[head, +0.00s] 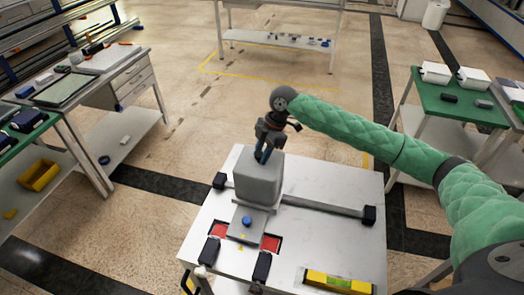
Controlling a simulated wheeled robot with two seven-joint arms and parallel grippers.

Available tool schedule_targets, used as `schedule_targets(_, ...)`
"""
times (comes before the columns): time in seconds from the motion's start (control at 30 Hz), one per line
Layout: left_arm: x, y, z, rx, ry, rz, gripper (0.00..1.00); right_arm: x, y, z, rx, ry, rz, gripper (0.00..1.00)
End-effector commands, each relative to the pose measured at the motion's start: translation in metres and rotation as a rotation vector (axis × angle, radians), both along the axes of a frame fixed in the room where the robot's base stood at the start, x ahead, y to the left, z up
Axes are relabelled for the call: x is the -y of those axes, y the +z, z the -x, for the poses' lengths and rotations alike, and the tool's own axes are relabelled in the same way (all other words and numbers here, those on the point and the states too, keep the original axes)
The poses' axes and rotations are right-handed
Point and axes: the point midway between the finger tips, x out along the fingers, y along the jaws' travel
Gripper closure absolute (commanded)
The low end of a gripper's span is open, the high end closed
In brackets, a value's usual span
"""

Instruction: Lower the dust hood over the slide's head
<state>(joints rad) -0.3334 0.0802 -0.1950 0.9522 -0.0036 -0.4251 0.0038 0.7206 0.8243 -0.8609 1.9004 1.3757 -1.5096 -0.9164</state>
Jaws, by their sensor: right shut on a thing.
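The dust hood (258,181) is a grey box with rounded edges, upright over the left part of the rail (325,206) on the white table. My right gripper (264,153) is above it, shut on the hood's top. The slide's head is hidden behind or under the hood. A grey plate (238,236) with a blue knob (247,221) shows in front of the hood's lower edge. I cannot tell whether the hood rests on the slide or hangs just above it. My left gripper is not in view.
The white table (335,245) has black rail end blocks (369,215), red patches (271,242), black blocks (262,266) and a yellow level (338,283) at its front. Its right part is mostly clear. A green-topped table (455,108) stands right; workbenches stand left.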

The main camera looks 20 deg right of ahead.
Motion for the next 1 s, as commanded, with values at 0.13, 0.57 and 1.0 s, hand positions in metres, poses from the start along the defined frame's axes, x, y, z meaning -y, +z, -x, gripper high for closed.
schedule_targets(0.13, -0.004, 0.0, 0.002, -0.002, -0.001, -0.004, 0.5, 0.0, 0.0, 0.0, 0.001, 0.0, 0.0, 1.0)
schedule_targets(0.57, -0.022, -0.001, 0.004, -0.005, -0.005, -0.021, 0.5, 0.0, 0.0, 0.0, 0.0, 0.0, 0.0, 0.45)
schedule_targets(1.0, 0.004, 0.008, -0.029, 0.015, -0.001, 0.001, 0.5, 0.015, 0.032, -0.004, 0.004, -0.002, -0.001, 0.45)
